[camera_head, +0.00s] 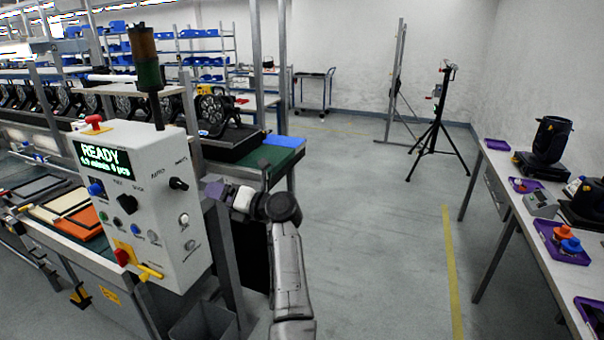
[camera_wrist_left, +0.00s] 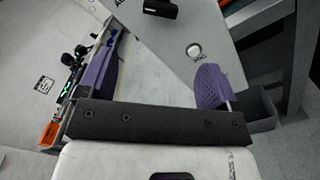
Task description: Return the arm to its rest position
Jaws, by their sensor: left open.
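My left arm reaches up from the bottom middle in the head view, with its left gripper (camera_head: 212,189) turned toward the white control box (camera_head: 150,225). The gripper is beside the box's right edge, near a black knob (camera_head: 178,184); I cannot tell the exact gap. In the left wrist view the two purple fingers of the left gripper (camera_wrist_left: 155,78) stand wide apart with nothing between them. Beyond them is the pale face of the box, with a white button (camera_wrist_left: 194,50) and a black knob (camera_wrist_left: 160,8). My right gripper is not in view.
The box display (camera_head: 103,158) reads READY. A grey bin (camera_head: 203,322) stands below the box. A bench (camera_head: 515,215) with purple trays (camera_head: 560,241) runs along the right. A tripod (camera_head: 437,125) stands at the back. The floor between is clear.

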